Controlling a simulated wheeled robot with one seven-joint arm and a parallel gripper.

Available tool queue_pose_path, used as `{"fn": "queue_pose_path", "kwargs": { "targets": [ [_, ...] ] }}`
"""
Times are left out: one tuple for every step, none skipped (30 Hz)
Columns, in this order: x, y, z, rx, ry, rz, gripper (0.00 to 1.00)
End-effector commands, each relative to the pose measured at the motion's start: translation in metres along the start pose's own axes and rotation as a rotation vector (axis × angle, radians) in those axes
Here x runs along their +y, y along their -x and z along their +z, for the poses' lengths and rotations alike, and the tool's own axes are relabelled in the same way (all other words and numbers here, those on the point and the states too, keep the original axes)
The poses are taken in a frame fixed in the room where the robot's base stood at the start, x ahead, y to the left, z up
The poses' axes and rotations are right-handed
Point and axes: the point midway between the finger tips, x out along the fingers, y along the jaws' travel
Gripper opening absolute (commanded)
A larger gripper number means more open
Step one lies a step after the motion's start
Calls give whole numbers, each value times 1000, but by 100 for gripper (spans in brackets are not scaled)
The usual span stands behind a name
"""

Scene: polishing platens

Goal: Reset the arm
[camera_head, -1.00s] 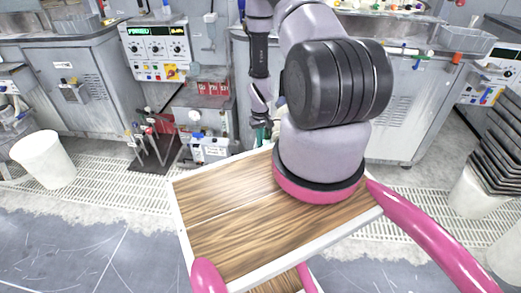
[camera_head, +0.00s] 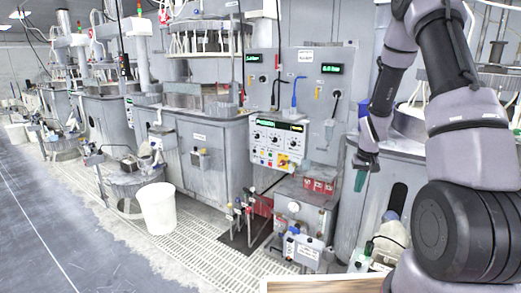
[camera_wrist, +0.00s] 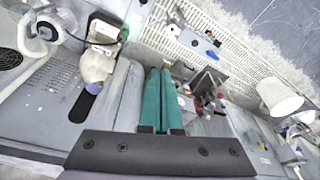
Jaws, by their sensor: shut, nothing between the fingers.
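My gripper (camera_head: 361,180) hangs at the right of the head view, below my raised arm, in front of the grey machine cabinets. Its green fingers (camera_wrist: 158,100) point down the middle of the wrist view, side by side and closed. Nothing is between them. The fingers appear clear of the cabinets, though the exact gap cannot be told.
A control box (camera_head: 278,141) with knobs and displays is left of my gripper. A white bucket (camera_head: 157,208) stands on the floor grating (camera_head: 185,240). The grey floor (camera_head: 50,220) at left is open.

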Motion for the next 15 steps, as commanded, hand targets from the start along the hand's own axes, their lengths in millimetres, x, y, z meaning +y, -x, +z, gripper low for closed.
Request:
{"fn": "queue_pose_path", "kwargs": {
  "targets": [
    [-6,32,-4,30,-8,-7,0],
    [-9,48,-5,42,-15,-12,0],
    [-13,70,-4,57,-25,-18,0],
    [-17,86,-4,69,-33,-23,0],
    [-20,102,-2,80,-39,-28,0],
    [-24,122,1,96,-47,-36,0],
    [-27,138,4,107,-53,-42,0],
    [-30,152,7,118,-60,-49,0],
    [-33,172,12,135,-69,-58,0],
    [-36,186,17,144,-76,-65,0],
    [-38,200,22,156,-83,-72,0],
    [-42,218,29,171,-90,-82,0],
    [-44,231,35,181,-96,-90,0],
    [-47,244,41,193,-101,-99,0],
    [-50,260,51,207,-109,-110,0]
  ]
}}
